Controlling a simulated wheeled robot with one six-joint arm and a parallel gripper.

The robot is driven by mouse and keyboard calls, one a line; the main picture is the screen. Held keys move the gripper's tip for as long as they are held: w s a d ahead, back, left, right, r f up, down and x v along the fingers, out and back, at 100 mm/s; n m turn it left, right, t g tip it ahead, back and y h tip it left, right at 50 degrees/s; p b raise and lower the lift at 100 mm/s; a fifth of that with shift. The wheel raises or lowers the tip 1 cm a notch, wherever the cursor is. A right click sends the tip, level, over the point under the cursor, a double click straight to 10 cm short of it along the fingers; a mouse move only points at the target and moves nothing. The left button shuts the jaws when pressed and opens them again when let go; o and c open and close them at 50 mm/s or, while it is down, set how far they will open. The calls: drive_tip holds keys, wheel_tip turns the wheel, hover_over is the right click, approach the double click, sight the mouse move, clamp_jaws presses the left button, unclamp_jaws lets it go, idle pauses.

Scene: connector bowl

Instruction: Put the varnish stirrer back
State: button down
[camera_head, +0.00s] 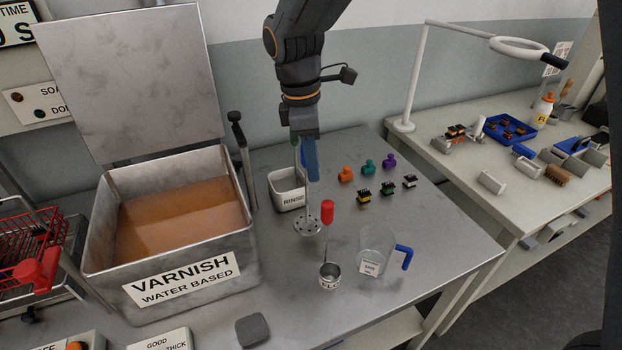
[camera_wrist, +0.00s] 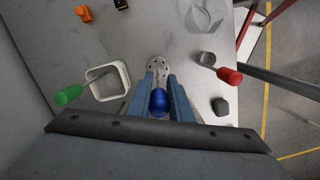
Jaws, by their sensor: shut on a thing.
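My gripper (camera_head: 309,170) is shut on a stirrer with a blue handle, a thin rod and a perforated metal disc (camera_head: 307,226). The stirrer hangs upright, disc down, over the steel table between the rinse pot and the flow cup. I cannot tell whether the disc touches the table. In the wrist view the blue handle (camera_wrist: 158,102) sits between the two blue fingers, with the disc (camera_wrist: 159,65) beyond. The open varnish tank (camera_head: 185,285), holding amber liquid, stands to the left with its lid raised.
A white rinse pot (camera_head: 290,202) holds a green-handled tool (camera_wrist: 68,95). A flow cup (camera_head: 329,276) holds a red-handled tool (camera_head: 327,208). A clear jug (camera_head: 373,260) with a blue handle stands right. Several small coloured pieces and connectors lie behind it. A grey block (camera_head: 253,331) lies in front.

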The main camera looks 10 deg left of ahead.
drive_tip(key=shift+f+p, duration=0.45)
drive_tip(key=shift+f, duration=1.55)
drive_tip(key=c, duration=1.6)
unclamp_jaws()
